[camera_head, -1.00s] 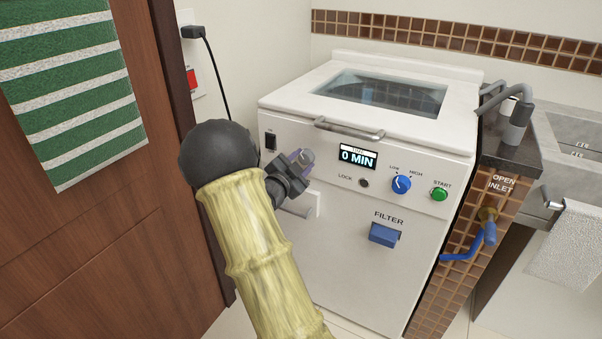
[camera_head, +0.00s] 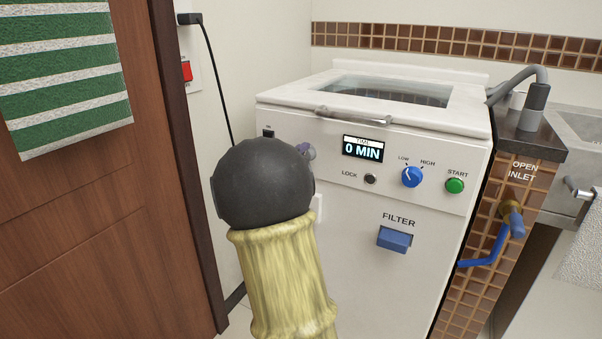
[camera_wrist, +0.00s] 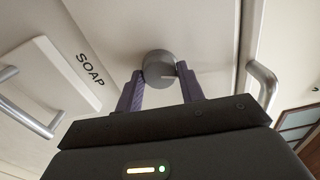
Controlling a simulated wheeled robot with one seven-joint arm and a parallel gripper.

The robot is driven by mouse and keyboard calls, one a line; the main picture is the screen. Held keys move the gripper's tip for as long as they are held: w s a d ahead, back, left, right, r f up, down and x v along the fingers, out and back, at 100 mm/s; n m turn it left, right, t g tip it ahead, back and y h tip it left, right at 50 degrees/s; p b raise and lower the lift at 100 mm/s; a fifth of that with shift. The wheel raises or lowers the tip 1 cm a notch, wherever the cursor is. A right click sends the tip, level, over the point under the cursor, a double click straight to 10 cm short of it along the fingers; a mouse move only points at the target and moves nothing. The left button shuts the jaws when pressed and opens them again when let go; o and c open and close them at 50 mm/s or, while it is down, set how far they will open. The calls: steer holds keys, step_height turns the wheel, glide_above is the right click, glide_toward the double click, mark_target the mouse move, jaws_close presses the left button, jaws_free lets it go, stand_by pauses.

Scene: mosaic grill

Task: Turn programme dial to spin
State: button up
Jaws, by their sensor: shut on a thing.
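The programme dial is a round grey knob (camera_wrist: 160,68) on the washing machine's front panel, with a pale pointer line on its face. My gripper (camera_wrist: 160,76) has its two purple fingers on either side of the knob and is shut on it. In the head view the dial (camera_head: 311,152) shows only as a small grey edge, mostly hidden behind my dark wrist. Any labels around the dial are hidden, so its setting cannot be read. The white washing machine (camera_head: 350,250) has a display (camera_head: 362,149) reading 0 MIN.
A blue filter handle (camera_head: 394,239) sits below. The soap drawer (camera_wrist: 55,75) is beside my gripper. A wooden door (camera_head: 100,220) stands left.

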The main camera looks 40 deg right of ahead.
steer(key=shift+f+m+b, duration=0.15)
steer(key=shift+m+b, duration=5.45)
steer(key=shift+b, duration=0.65)
steer(key=o, duration=1)
